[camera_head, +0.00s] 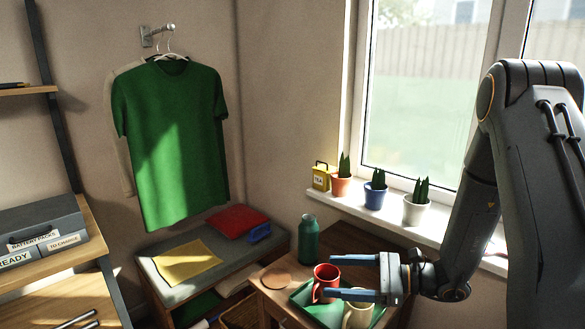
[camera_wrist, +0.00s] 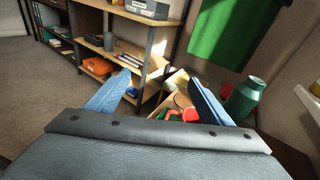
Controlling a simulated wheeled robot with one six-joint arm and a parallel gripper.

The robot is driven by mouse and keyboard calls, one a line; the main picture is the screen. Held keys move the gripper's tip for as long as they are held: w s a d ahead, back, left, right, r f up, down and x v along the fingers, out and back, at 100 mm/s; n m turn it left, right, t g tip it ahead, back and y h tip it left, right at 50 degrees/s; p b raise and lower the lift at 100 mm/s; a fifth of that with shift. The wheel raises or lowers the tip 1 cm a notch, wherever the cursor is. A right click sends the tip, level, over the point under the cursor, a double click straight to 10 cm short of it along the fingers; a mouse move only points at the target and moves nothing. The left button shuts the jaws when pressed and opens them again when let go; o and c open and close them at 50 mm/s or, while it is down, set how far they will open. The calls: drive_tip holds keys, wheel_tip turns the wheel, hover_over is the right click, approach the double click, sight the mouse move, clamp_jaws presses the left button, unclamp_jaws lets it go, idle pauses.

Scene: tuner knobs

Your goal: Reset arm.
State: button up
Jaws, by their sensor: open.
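My gripper (camera_head: 352,277) is in the lower right of the head view, at the end of my arm. Its two blue-tipped fingers are apart and point left, with nothing between them. It is above the small wooden table and in front of the red mug (camera_head: 326,281), partly overlapping it and the cream mug (camera_head: 357,314) in the picture. I cannot tell whether it touches either mug. In the wrist view the open fingers (camera_wrist: 160,100) also show, with the red mug (camera_wrist: 190,114) beyond them.
A green tray (camera_head: 300,298) holds the mugs. A green bottle (camera_head: 308,240) and round coaster (camera_head: 276,280) stand near it. Potted plants (camera_head: 375,195) line the windowsill. A bench (camera_head: 160,276) with folded cloths is left, below a hanging green shirt (camera_head: 172,140). Shelves (camera_head: 60,245) stand far left.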

drive_tip(key=s+a+n+g+h+b, duration=0.2)
drive_tip(key=s+n+g+h, duration=0.7)
drive_tip(key=s, duration=0.6)
drive_tip(key=s+d+r+n+t+h+b, duration=0.1)
drive_tip(key=d+n+t+h, duration=0.3)
drive_tip(key=d+n, duration=0.5)
drive_tip(key=s+n+h, duration=0.1)
drive_tip(key=n+h, duration=0.1)
drive_tip(key=shift+s+d+t+h+b, duration=0.3)
drive_tip(key=shift+s+t+b, duration=0.1)
